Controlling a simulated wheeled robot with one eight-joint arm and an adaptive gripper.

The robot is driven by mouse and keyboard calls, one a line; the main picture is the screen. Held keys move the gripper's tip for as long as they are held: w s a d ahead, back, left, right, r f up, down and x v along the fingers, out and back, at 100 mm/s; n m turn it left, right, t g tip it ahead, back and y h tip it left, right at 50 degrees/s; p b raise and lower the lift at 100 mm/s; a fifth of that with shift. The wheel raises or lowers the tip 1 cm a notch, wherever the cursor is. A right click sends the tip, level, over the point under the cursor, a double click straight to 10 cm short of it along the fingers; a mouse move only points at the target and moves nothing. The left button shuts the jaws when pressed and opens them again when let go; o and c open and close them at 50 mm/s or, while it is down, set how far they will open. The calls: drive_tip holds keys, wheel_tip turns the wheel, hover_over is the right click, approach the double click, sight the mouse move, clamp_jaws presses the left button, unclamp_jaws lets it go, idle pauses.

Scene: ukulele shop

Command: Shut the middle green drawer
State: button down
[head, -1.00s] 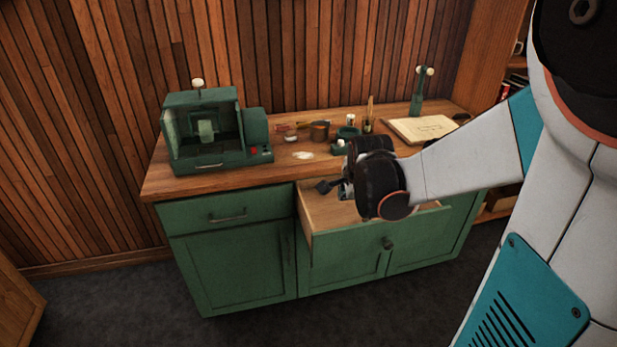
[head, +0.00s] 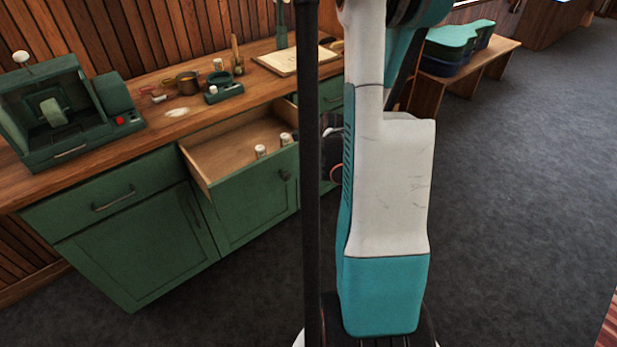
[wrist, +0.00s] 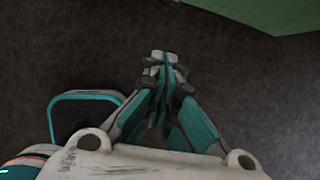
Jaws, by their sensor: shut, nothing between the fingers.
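The middle green drawer (head: 236,193) stands pulled open from the green cabinet in the head view. Its wooden inside (head: 222,153) shows, with a few small pale-topped jars (head: 260,151) near its front panel. A dark round knob (head: 285,175) sits on that front. My gripper (wrist: 165,62) is shut and empty in the wrist view, over dark carpet. A green panel edge (wrist: 265,12) shows at that view's upper right; I cannot tell which part it is. In the head view my arm hides the gripper and the cabinet's right part.
The left drawer (head: 112,199) is closed. A wooden bench (head: 470,65) with green and blue cases stands at the back right. Carpet (head: 530,200) to the right is clear.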

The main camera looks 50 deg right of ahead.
drive_tip(key=w+d+f+b, duration=0.1)
drive_tip(key=w+f+b, duration=0.2)
drive_tip(key=w+f, duration=0.2)
drive_tip(key=shift+w+f, duration=0.25)
drive_tip(key=shift+w, duration=0.4)
drive_tip(key=shift+d, duration=0.15)
